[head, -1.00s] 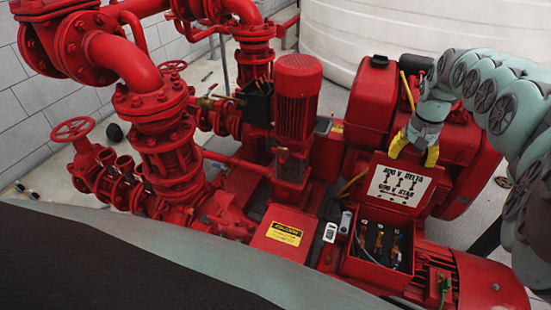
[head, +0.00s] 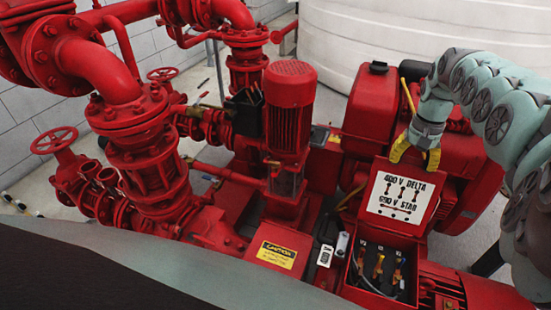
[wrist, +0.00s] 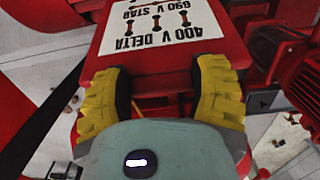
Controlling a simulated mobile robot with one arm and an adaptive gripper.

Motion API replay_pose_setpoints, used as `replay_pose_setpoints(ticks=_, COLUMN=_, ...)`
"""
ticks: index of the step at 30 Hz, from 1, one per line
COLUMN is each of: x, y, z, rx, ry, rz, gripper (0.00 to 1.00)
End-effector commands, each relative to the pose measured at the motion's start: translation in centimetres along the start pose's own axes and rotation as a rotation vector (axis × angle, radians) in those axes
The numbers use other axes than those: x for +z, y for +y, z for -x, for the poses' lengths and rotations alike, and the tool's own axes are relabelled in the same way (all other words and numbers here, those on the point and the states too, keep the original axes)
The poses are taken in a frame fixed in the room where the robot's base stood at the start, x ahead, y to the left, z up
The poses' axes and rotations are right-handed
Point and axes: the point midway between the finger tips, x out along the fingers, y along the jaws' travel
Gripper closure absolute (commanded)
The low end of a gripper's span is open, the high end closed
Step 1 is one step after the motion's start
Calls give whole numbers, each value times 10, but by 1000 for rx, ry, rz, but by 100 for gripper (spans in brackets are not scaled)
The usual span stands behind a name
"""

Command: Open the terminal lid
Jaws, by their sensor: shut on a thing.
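The red terminal lid (head: 436,208) carries a white label reading 400 V DELTA and 690 V STAR. It stands raised at the back of the red terminal box (head: 349,292), whose inside with wires and terminals shows. My gripper (head: 413,160), with yellow fingers, is at the lid's upper edge. The exact contact of the fingertips is hard to see.
A red motor (head: 470,290) lies right of the box. A pump housing with a yellow caution label (head: 277,254) is to its left. A tall red motor (head: 289,110) and large red pipes (head: 105,75) stand further left. A white tank (head: 390,35) is behind.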

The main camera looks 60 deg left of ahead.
Motion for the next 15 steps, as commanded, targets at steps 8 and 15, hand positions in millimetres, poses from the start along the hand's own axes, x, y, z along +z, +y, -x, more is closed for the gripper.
replay_pose_setpoints(ticks=8, x=2, y=0, z=-2, rx=0, ry=-7, rz=-1, gripper=23)
replay_pose_setpoints(ticks=15, x=1, y=0, z=0, rx=0, ry=-3, rz=0, gripper=4)
